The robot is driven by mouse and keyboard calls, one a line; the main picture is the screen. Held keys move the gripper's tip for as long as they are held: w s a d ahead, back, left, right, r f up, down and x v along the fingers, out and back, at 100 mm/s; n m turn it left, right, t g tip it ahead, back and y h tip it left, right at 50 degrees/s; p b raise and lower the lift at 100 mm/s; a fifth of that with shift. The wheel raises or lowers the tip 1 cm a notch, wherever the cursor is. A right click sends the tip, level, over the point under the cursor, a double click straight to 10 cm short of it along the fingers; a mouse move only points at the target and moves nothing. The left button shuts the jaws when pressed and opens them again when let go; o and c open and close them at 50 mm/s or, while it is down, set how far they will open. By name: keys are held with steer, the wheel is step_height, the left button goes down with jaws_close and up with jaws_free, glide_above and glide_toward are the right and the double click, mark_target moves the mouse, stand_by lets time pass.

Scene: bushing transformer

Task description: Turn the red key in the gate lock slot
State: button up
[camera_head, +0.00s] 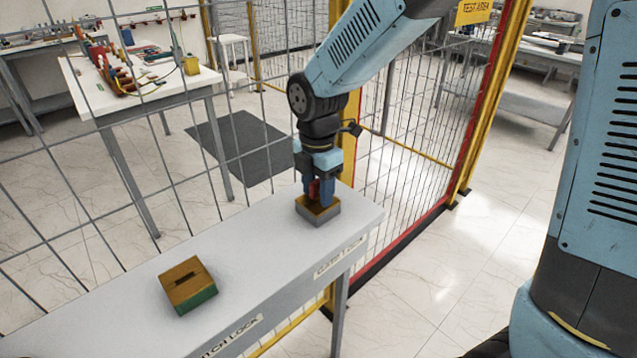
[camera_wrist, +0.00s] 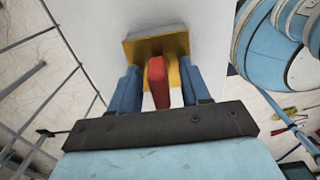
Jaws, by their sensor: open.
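The red key (camera_wrist: 157,80) stands upright in the gate lock block, between my gripper's two blue fingers in the wrist view. A gap shows on each side of it. The gate lock block (camera_head: 320,217) has a yellow-brown top and grey sides and sits at the right end of the white table. Its yellow top (camera_wrist: 143,49) also shows in the wrist view. My gripper (camera_head: 319,196) is open and points down over the block, with its fingers around the key. The key (camera_head: 313,189) is mostly hidden by the fingers in the head view. The slot itself is hidden.
A second block (camera_head: 189,283) with a dark slot and green sides sits at the left on the white table (camera_head: 250,240). The table between the blocks is clear. A wire mesh fence (camera_head: 150,180) runs along the table's far side. A yellow and red gate post (camera_head: 490,100) stands at right.

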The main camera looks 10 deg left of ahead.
steer(key=shift+c, duration=0.4)
jaws_close()
steer(key=m, duration=0.4)
steer(key=shift+m, duration=1)
steer(key=m, duration=0.6)
